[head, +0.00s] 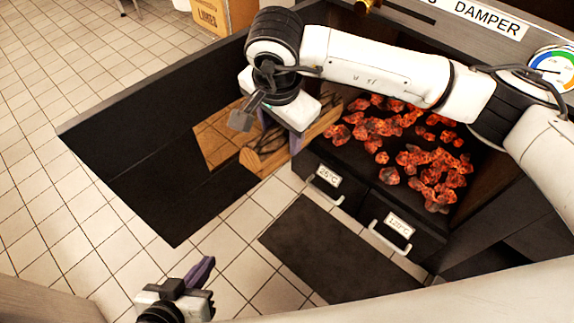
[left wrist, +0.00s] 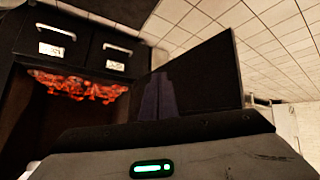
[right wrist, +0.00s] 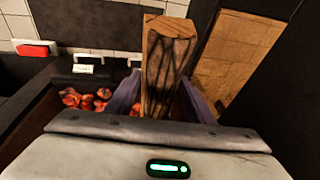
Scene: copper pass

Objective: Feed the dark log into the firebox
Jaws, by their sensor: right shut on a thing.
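The log (head: 259,161) is pale wood with dark, crack-like markings. My right gripper (head: 291,128) is shut on it and holds it at the left side of the firebox opening. In the right wrist view the log (right wrist: 170,68) stands between the two purple fingers, with coals beyond it. The firebox (head: 381,130) is an open dark chamber with glowing orange coals, which also show in the left wrist view (left wrist: 77,86). My left gripper (head: 203,279) is low at the front, apart from the log. Its fingers (left wrist: 158,98) lie together, empty.
Two labelled drawers (head: 330,185) (head: 398,228) with handles sit below the coals. A dark mat (head: 330,255) lies on the tiles. A damper label (head: 480,15) and gauge (head: 553,65) are above.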

